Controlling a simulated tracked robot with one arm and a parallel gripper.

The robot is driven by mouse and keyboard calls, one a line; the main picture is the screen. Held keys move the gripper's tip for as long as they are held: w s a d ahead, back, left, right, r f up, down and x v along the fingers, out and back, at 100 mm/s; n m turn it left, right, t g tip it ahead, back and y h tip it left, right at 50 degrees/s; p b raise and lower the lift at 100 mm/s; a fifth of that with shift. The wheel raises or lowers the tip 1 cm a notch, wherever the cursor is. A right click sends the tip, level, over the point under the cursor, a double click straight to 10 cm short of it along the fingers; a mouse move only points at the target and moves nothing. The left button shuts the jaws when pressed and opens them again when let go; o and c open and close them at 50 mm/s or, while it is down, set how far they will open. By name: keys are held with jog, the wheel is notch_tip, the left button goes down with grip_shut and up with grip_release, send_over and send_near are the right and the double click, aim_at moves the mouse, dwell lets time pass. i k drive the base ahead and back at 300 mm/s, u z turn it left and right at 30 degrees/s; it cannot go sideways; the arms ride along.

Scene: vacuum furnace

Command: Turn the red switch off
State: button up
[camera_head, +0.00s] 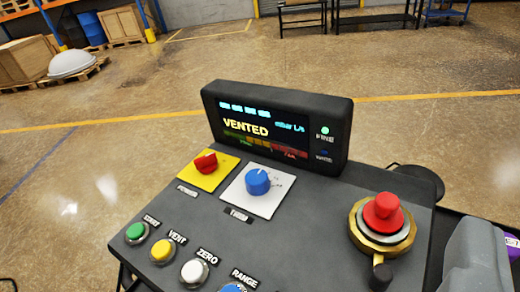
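The red switch (205,162) is a rotary knob on a square yellow plate (213,178), at the upper left of a dark control panel. Its grip is tilted, rising toward the right. A grey rounded part (478,262) at the lower right edge may belong to my gripper. It is well to the right of the switch and not touching it. No pair of fingertips shows, so I cannot tell whether the gripper is open or shut.
A blue knob (257,182) on a white plate sits right of the switch. A display (277,126) reading VENTED stands behind. A red button (384,212) in a brass ring is at right. Green (136,231), yellow (162,250) and white (194,272) buttons line the front left.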

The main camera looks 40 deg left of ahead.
aim_at(207, 164)
jog(key=z, duration=0.8)
jog(key=k, duration=1.8)
jog(key=u, duration=0.75)
jog(key=i, duration=1.7)
jog(key=z, duration=0.05)
